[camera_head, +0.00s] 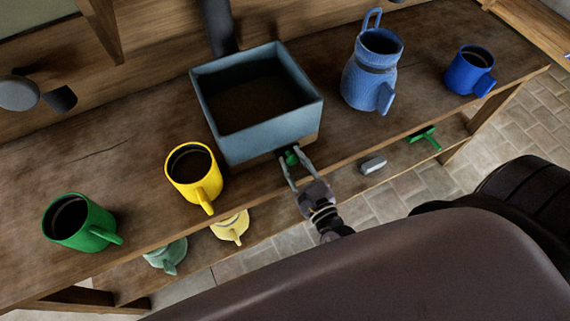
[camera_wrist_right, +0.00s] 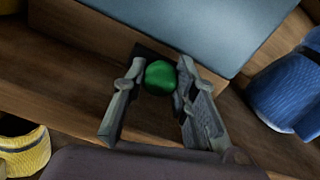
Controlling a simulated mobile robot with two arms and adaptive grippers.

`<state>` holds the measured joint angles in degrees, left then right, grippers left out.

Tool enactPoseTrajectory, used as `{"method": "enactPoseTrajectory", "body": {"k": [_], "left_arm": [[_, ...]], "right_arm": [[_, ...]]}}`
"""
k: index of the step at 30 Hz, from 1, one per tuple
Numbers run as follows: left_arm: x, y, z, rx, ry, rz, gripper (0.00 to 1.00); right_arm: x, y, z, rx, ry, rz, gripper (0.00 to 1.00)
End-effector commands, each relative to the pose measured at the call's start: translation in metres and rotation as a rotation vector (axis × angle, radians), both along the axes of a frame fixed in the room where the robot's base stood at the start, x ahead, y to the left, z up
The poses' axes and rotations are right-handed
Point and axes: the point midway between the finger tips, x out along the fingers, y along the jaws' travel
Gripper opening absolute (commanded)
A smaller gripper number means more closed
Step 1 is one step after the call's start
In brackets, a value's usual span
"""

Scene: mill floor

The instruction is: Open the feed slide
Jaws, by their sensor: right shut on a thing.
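A blue-grey square hopper (camera_head: 232,143) with a dark inside stands on the wooden bench, on a wooden base. A green knob (camera_head: 291,157) sits at the front of this base, close against it; I take it as the handle of the feed slide. It also shows in the right wrist view (camera_wrist_right: 160,77), in front of a dark opening in the wood. My right gripper (camera_head: 290,160) reaches in from the front, its two fingers on either side of the knob, shut on it. The slide's plate is hidden. My left gripper is in neither view.
On the bench stand a green mug (camera_head: 72,226), a yellow mug (camera_head: 190,180), a blue jug (camera_head: 372,75) and a blue mug (camera_head: 468,72). A lower shelf holds a pale yellow cup (camera_head: 231,228), a pale green cup (camera_head: 166,255), a grey block (camera_head: 373,165) and a green item (camera_head: 425,138).

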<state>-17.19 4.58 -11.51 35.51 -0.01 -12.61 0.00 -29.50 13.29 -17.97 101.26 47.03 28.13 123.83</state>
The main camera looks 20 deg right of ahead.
Motion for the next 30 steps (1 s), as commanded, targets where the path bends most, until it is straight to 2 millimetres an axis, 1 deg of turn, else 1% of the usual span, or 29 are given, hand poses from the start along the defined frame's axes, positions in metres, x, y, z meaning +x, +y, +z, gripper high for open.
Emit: {"method": "enactPoseTrajectory", "body": {"k": [4,5,14,24,26,29,30], "left_arm": [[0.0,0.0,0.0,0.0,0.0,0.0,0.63],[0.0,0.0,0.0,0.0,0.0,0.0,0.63],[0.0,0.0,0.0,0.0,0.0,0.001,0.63],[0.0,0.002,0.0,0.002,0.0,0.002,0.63],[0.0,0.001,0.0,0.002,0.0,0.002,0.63],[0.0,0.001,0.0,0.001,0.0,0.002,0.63],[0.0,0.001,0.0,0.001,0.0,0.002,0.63]], "right_arm": [[-0.001,0.001,-0.001,0.0,0.003,0.0,0.0],[-0.001,0.001,-0.001,0.001,0.003,0.001,0.27],[0.0,0.001,0.0,0.001,0.002,0.0,0.47],[-0.003,0.001,0.0,0.001,0.002,0.0,0.47],[-0.007,0.001,-0.001,0.0,0.002,0.001,0.47],[-0.022,0.0,-0.001,0.0,0.005,0.003,0.47],[-0.03,0.0,-0.001,0.0,0.006,0.003,0.47]]}}
